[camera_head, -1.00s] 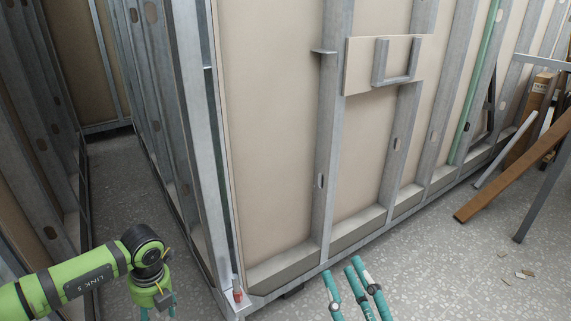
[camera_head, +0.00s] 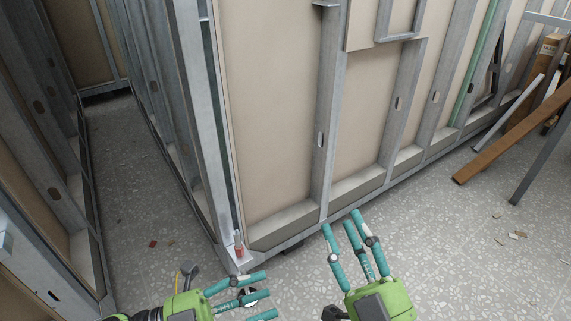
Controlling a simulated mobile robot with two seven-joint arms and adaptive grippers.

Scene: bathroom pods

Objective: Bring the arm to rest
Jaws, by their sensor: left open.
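My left gripper (camera_head: 268,295) is at the bottom of the head view, green with teal fingers pointing right. Its fingers are spread open, and I see no object held between them. My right gripper (camera_head: 344,222) is to its right, its teal fingers pointing up the picture toward the base of the wall panel. Those fingers stand apart with nothing visible between them. Most of both arms is outside the picture.
A metal-framed wall pod (camera_head: 275,130) stands ahead, its near corner just beyond my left gripper. A small red and clear item (camera_head: 238,245) sits on that corner's base. Planks (camera_head: 505,145) lean at the right. Speckled floor (camera_head: 440,240) is open at right, with scattered scraps.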

